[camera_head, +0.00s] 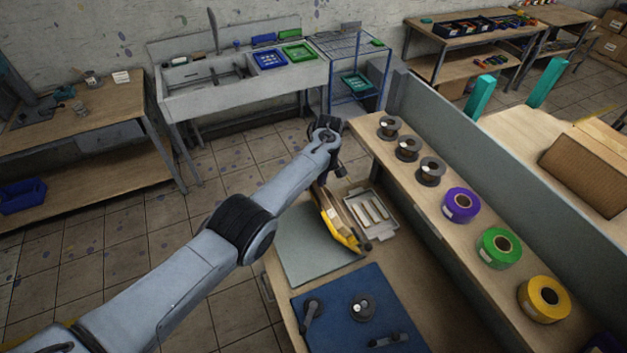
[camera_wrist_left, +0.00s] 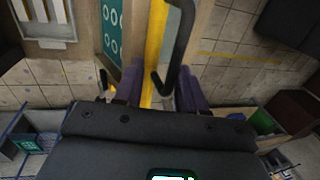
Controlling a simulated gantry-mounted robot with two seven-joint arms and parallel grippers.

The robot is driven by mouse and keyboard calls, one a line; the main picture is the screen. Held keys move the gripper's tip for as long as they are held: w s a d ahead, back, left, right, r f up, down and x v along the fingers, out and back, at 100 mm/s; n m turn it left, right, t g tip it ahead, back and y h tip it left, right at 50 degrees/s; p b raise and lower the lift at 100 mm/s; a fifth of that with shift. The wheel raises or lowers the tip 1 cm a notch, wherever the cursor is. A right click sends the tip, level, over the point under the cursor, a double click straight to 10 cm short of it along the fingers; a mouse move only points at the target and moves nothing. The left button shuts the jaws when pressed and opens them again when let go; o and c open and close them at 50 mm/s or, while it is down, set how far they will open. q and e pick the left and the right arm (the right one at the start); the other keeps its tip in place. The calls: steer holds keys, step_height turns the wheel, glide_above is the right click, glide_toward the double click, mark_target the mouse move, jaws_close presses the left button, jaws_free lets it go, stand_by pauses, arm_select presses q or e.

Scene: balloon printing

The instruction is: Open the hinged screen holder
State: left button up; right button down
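The hinged screen holder (camera_head: 347,236), with a yellow frame, is on the workbench between a grey mat and a grey tray. It looks narrow and steeply tilted in the head view, and my arm partly hides its far end. In the left wrist view its yellow bar (camera_wrist_left: 155,45) and a black bent handle (camera_wrist_left: 183,50) run towards my fingers. A teal panel with white rings (camera_wrist_left: 112,32) shows beside the bar. My left gripper (camera_wrist_left: 158,94) has its purple-padded fingers apart, with the bar and the handle's end between them. My right gripper is not in view.
The grey mat (camera_head: 302,243) and slotted tray (camera_head: 371,212) flank the holder. A blue mat (camera_head: 338,322) with small tools lies nearer. A raised shelf (camera_head: 440,190) carries spools and purple, green (camera_head: 499,248) and yellow rolls on the right. The floor left of the bench is clear.

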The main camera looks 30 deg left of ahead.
arm_select(q)
steer(key=shift+a+r, duration=0.1)
steer(key=shift+r, duration=0.05)
steer(key=shift+w+r, duration=0.1)
steer(key=shift+r, duration=0.35)
step_height(320, 180, up, 10)
steer(key=w+d+b, duration=0.1)
steer(key=shift+w+f+b, duration=0.2)
steer(key=shift+w+b, duration=0.05)
steer(key=shift+b, duration=0.15)
steer(key=shift+d, duration=0.1)
